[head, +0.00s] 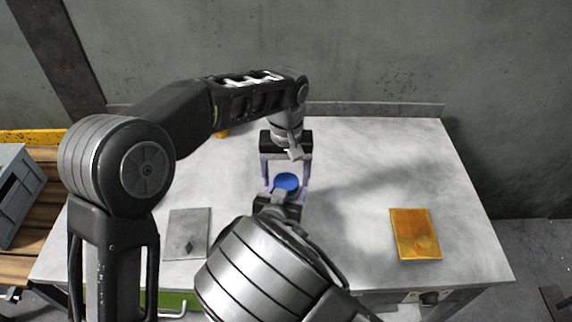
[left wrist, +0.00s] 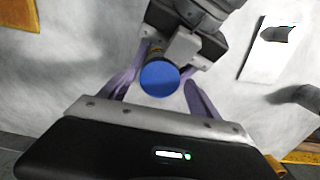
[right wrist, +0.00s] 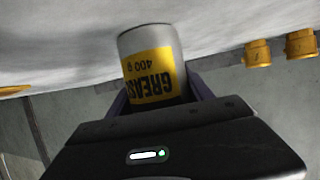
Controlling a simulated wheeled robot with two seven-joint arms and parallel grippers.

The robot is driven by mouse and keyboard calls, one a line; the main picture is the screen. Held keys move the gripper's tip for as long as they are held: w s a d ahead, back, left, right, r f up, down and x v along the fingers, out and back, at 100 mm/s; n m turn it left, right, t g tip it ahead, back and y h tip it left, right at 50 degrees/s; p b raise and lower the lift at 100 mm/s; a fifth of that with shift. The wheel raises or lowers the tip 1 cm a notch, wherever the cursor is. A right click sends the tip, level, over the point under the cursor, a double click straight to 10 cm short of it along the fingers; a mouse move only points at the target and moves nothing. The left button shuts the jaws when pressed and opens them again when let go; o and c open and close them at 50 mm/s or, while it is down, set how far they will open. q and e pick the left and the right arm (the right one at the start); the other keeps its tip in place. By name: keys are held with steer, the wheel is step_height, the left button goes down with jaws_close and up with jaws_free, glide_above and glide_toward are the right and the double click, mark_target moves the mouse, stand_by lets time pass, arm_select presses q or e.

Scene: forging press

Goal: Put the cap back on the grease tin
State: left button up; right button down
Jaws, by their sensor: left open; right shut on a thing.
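The grease tin (right wrist: 148,45) has a grey body and a yellow label, which reads upside down in the right wrist view. My right gripper (right wrist: 160,90) is shut around the tin, close to the table. A round blue cap (head: 287,181) shows at the tin's place in the head view, and as a blue disc in the left wrist view (left wrist: 160,79). My left gripper (head: 286,188) is open above, its purple fingers on either side of the blue disc with gaps.
A grey plate (head: 188,234) lies on the table (head: 350,150) at left, and an orange plate (head: 415,234) at right. Yellow cylinders (right wrist: 258,53) stand at the back. A grey-blue crate (head: 18,195) is off the table's left side. The table's right rear is clear.

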arm_select(q)
steer(key=shift+f, duration=0.3)
steer(key=shift+c, duration=0.4)
steer(key=c, duration=1.3)
steer(key=m, duration=0.4)
steer(key=shift+m, duration=0.4)
steer(key=shift+c, duration=0.3)
steer(key=o, duration=1.6)
steer(key=shift+r, duration=0.15)
step_height(320, 180, up, 7)
steer(key=shift+r, duration=0.15)
